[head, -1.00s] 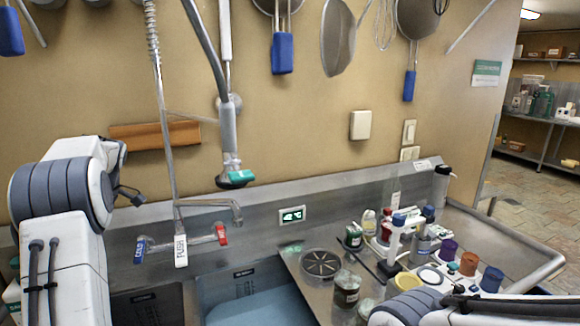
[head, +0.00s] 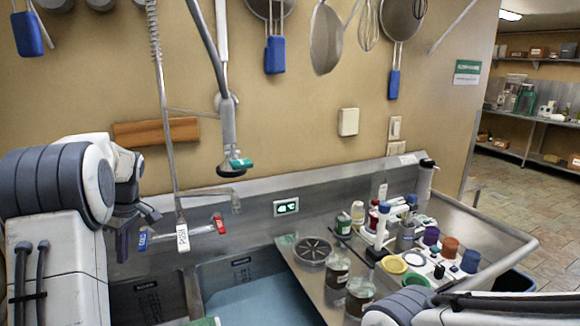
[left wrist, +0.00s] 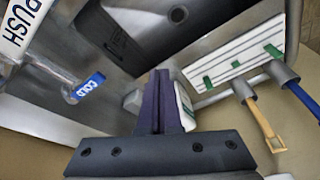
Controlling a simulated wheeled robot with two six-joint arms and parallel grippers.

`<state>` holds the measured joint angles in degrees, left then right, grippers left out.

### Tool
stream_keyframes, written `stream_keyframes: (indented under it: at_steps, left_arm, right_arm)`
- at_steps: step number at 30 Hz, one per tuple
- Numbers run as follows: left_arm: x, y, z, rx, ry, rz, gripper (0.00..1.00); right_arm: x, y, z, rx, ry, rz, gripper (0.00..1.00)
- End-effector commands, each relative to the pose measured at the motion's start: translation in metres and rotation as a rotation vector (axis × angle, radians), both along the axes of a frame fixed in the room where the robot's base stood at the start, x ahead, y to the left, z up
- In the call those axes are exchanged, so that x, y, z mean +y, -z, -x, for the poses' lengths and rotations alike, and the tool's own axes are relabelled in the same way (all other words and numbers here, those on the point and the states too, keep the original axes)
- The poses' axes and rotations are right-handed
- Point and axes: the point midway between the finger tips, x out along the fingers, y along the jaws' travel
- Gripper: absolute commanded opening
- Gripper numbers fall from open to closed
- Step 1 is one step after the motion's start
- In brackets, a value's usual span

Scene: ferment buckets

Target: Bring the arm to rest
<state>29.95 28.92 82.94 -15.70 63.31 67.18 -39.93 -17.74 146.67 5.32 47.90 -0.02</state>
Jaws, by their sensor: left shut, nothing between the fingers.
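My left arm (head: 55,180) comes in from the left in the head view, bent at a pale joint. My left gripper (head: 122,247) hangs from it with dark fingers pointing down, beside the blue cold tap handle (head: 143,241). In the left wrist view the fingers (left wrist: 160,100) are together with nothing between them. The blue cold handle (left wrist: 87,87) shows to their left there. My right arm (head: 470,308) crosses the lower right corner of the head view. Its gripper is out of view.
The sink basin (head: 262,302) lies below the tap (head: 182,233). A spray hose (head: 228,130) hangs above. Jars (head: 338,272) and a crowded group of bottles and coloured cups (head: 450,247) fill the right counter. The wall above the left gripper is mostly clear.

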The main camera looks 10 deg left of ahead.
Motion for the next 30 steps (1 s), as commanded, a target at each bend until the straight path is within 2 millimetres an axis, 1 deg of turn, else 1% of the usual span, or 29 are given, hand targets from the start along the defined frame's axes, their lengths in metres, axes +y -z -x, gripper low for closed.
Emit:
stream_keyframes:
  at_steps: [1,5,8,9,11,12,15,18,21,25,26,30]
  left_arm:
    - [-0.017,0.003,-0.002,0.001,0.072,0.012,0.0]
    - [-0.063,0.015,-0.004,0.004,0.292,0.041,0.0]
    - [-0.111,0.027,0.002,0.004,0.514,0.065,0.0]
    - [-0.133,0.033,0.007,0.003,0.622,0.073,0.0]
    - [-0.166,0.042,0.018,0.001,0.786,0.083,0.0]
    - [-0.186,0.048,0.027,0.0,0.887,0.087,0.0]
    - [-0.225,0.061,0.051,-0.004,1.104,0.087,0.0]
    - [-0.254,0.072,0.075,-0.005,1.28,0.081,0.0]
    - [-0.276,0.082,0.099,-0.006,1.431,0.07,0.0]
    - [-0.298,0.093,0.132,-0.005,1.611,0.048,0.0]
    - [-0.308,0.087,0.13,-0.005,1.638,0.054,0.0]
    - [-0.347,0.074,0.15,0.023,1.765,0.095,0.0]
  right_arm:
    - [0.0,0.0,0.0,0.0,0.0,0.0,0.0]
    - [0.0,0.0,0.0,0.0,0.0,0.0,0.0]
    - [0.0,0.0,0.0,0.0,0.0,0.0,0.0]
    - [0.0,0.0,0.0,0.0,0.0,0.0,0.0]
    - [0.0,0.0,0.0,0.0,0.0,0.0,0.0]
    - [0.0,0.0,0.0,0.0,0.0,0.0,0.0]
    - [0.0,0.0,0.0,0.0,0.0,0.0,0.0]
    - [0.0,0.0,0.0,0.0,0.0,0.0,0.0]
    - [0.0,0.0,0.0,0.0,0.0,0.0,0.0]
    - [0.0,0.0,0.0,0.0,0.0,0.0,0.0]
    - [0.0,0.0,0.0,0.0,0.0,0.0,0.0]
    - [0.0,0.0,0.0,0.0,0.0,0.0,0.0]
